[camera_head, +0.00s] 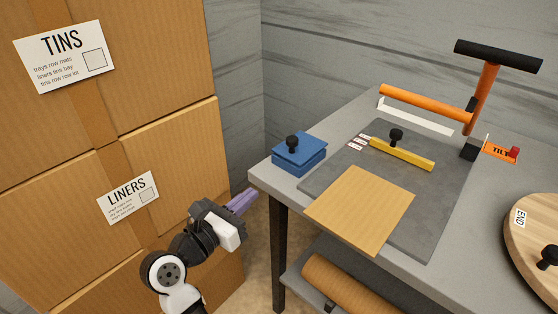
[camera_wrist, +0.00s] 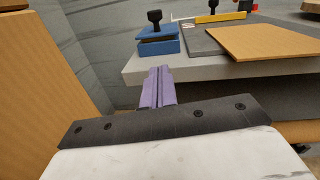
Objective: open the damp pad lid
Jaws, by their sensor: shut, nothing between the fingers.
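A blue box with a lid and a black knob on top, which looks like the damp pad (camera_head: 299,155), sits at the near left corner of the grey table in the head view. Its lid appears to be on. It also shows in the wrist view (camera_wrist: 158,46), above and beyond my fingers. My gripper (camera_head: 246,198) has purple fingers pressed together and holds nothing. It is in front of the table's left corner, lower than the box and apart from it. In the wrist view the gripper (camera_wrist: 158,72) points toward the table edge below the box.
A grey mat (camera_head: 440,185) on the table holds a tan board (camera_head: 360,208) and a yellow bar (camera_head: 402,154). An orange lever frame (camera_head: 428,103) stands behind. A round wooden lid (camera_head: 535,240) is at right. Cardboard boxes (camera_head: 160,155) stack close on the left.

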